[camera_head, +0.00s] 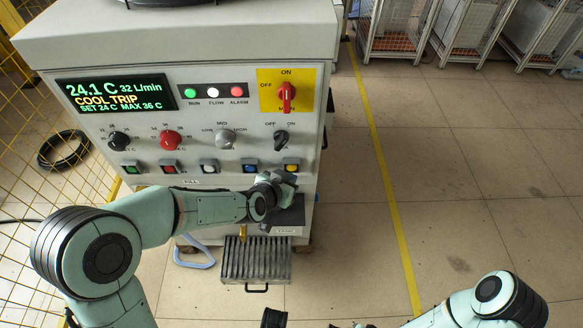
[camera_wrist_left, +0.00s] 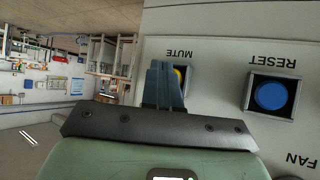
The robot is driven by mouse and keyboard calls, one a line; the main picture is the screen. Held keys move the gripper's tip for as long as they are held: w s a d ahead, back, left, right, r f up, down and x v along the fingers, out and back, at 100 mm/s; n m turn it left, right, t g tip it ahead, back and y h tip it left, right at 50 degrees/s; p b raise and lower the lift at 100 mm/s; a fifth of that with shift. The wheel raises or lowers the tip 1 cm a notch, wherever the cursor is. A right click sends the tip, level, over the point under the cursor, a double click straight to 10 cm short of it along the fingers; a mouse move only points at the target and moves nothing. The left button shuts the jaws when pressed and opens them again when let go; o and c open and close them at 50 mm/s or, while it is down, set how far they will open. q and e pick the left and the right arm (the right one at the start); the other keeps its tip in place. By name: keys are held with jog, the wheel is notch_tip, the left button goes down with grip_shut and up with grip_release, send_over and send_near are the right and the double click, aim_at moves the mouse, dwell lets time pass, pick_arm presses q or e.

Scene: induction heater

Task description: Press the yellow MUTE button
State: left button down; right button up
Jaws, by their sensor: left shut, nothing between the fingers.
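The yellow MUTE button (camera_head: 291,168) sits at the right end of the bottom button row on the cabinet's front panel. My left gripper (camera_head: 285,179) is at the panel just below it, with its fingers shut and empty. In the left wrist view the blue-grey fingers (camera_wrist_left: 162,86) point at the MUTE button's square. They hide most of it, and only a yellow sliver (camera_wrist_left: 178,74) shows beside them. I cannot tell whether the fingertips touch the button.
The blue RESET button (camera_head: 250,165) is the left neighbour of the yellow one; it also shows in the left wrist view (camera_wrist_left: 270,96). A black knob (camera_head: 281,138) is just above. A metal grille (camera_head: 256,262) lies below the cabinet. Open floor extends to the right.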

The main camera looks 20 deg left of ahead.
pick_arm(q)
jog(key=shift+w+a, duration=0.1)
jog(key=shift+w, duration=0.3)
jog(key=shift+w+a, duration=0.15)
jog(key=shift+w, duration=0.35)
dwell(0.9)
jog(key=shift+s, duration=0.1)
jog(key=shift+s+d, duration=0.25)
jog(key=shift+s, duration=0.5)
jog(key=s, duration=0.2)
jog(key=s+d+p, duration=0.1)
jog(key=s, duration=0.2)
jog(key=shift+d+p, duration=0.2)
jog(key=shift+p, duration=0.1)
